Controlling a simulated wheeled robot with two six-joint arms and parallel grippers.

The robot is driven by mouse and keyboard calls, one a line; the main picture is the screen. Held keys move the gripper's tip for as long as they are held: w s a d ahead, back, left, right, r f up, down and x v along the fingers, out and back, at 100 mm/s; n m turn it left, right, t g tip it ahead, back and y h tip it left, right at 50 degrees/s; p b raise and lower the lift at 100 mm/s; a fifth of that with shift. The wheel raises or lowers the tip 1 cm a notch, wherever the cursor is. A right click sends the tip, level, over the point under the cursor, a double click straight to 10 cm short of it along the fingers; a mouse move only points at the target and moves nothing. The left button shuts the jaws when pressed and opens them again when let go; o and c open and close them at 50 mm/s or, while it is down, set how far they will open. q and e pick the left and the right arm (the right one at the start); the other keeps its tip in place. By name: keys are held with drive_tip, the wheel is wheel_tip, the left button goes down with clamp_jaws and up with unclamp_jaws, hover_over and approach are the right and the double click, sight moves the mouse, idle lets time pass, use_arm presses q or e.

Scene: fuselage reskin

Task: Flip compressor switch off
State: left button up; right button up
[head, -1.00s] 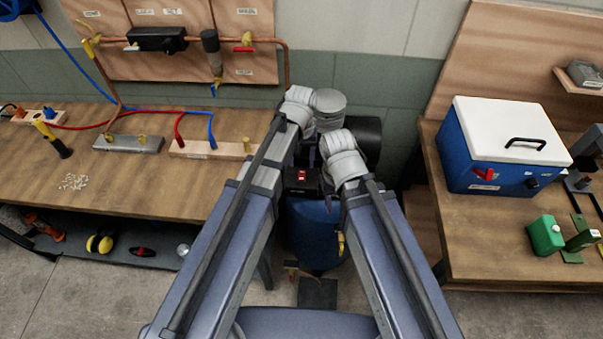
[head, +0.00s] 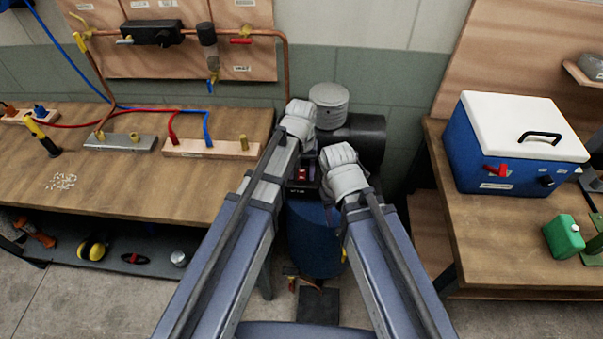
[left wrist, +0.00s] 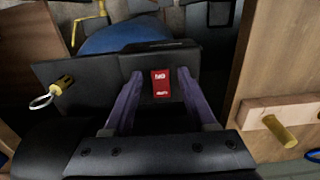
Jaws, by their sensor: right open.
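The compressor has a blue tank (head: 315,245), a black motor (head: 362,140) and a ribbed grey pump head (head: 329,97). Its red switch (head: 303,174) sits on a black box at the front and also shows in the left wrist view (left wrist: 160,83). My left gripper (left wrist: 160,76) is open, its two purple-grey fingers on either side of the red switch, with visible gaps. In the head view its fingers are mostly hidden by my left wrist. My right gripper (head: 326,177) is open beside the switch box, on its right; its fingers are largely hidden by my right wrist.
A wooden bench (head: 130,185) with hoses and fittings stands left. A bench (head: 500,235) with a blue-and-white cooler (head: 515,145) stands right. A yellow fitting with a ring (left wrist: 65,82) is beside the switch box. Copper pipework (head: 285,75) runs on the wall.

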use_arm(q)
clamp_jaws()
idle(0.3)
drive_tip(key=shift+w+g, duration=0.4)
drive_tip(key=shift+g, duration=0.1)
drive_tip(key=shift+w+g, duration=0.15)
drive_tip(key=shift+g, duration=0.25)
drive_tip(key=shift+r+g+b, duration=0.15)
drive_tip(key=shift+g+b, duration=0.15)
drive_tip(key=shift+g, duration=0.3)
drive_tip(key=shift+o, duration=0.6)
unclamp_jaws()
